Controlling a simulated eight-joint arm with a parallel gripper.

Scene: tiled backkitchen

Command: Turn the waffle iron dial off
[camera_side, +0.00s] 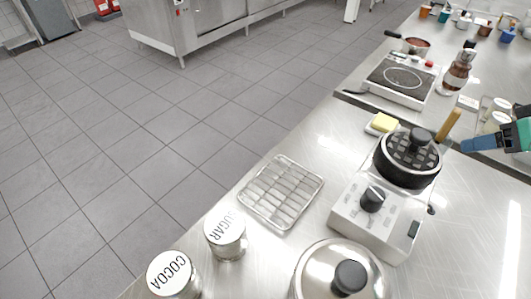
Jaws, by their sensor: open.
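The waffle iron (395,239) stands on the steel counter, with a light metal base and a round black waffle plate on its far side. Its black dial (372,198) sits on top of the base, with a pale pointer line; its exact setting is too small to read. My gripper (470,145) comes in from the right edge, to the right of the waffle iron and clearly apart from the dial. It is open, with a blue finger pointing left; the other finger is hard to make out. Nothing shows between the fingers.
A wire rack (281,191), sugar tin (226,243), cocoa tin (172,275) and lidded pot (325,268) stand left of and below the iron. A yellow sponge (384,122) and wooden handle (450,125) are behind it. A hotplate (402,79) and bottle (456,73) stand farther back.

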